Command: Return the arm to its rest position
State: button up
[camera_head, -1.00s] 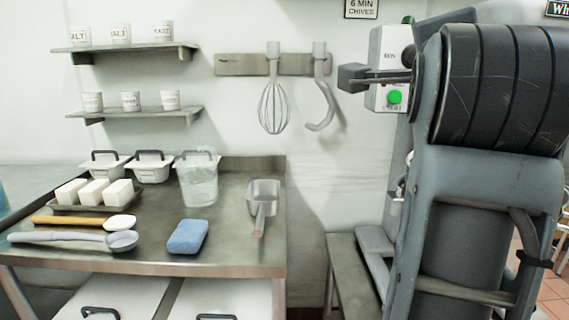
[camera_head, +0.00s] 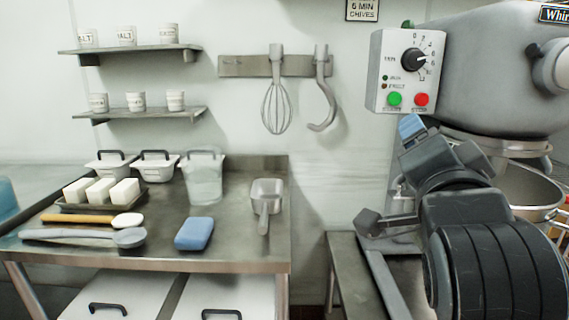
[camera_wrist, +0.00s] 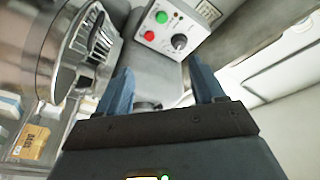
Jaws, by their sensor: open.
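My arm stands at the right of the head view, in front of the mixer (camera_head: 480,75). My gripper shows there only as a small blue fingertip (camera_head: 411,126) just below the mixer's control box. In the wrist view my gripper (camera_wrist: 163,88) has its two blue fingers spread wide apart with nothing between them. The wrist view is turned, and the control box (camera_wrist: 170,27) with its green and red buttons lies beyond the fingers. No contact between my gripper and anything shows.
The steel table (camera_head: 150,235) at the left holds a blue sponge (camera_head: 194,233), a scoop (camera_head: 265,200), white blocks (camera_head: 124,190) and a clear container (camera_head: 205,182). A whisk (camera_head: 275,105) and hook (camera_head: 322,95) hang on the wall. The mixer bowl (camera_head: 525,190) is close right of my arm.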

jog(key=s+d+f+n+g+y+p, duration=0.1)
jog(key=s+f+n+y, duration=0.3)
jog(key=s+f, duration=0.55)
jog(key=s+d+f+n+g+y, duration=0.1)
jog(key=s+f+n, duration=0.55)
jog(key=f, duration=0.65)
jog(key=s+f+n+g+p, duration=0.1)
jog(key=s+f+n+g, duration=0.1)
jog(key=s, duration=2.3)
jog(key=shift+s+d+f+p, duration=0.15)
jog(key=shift+d+f+p, duration=0.2)
jog(key=shift+f, duration=0.2)
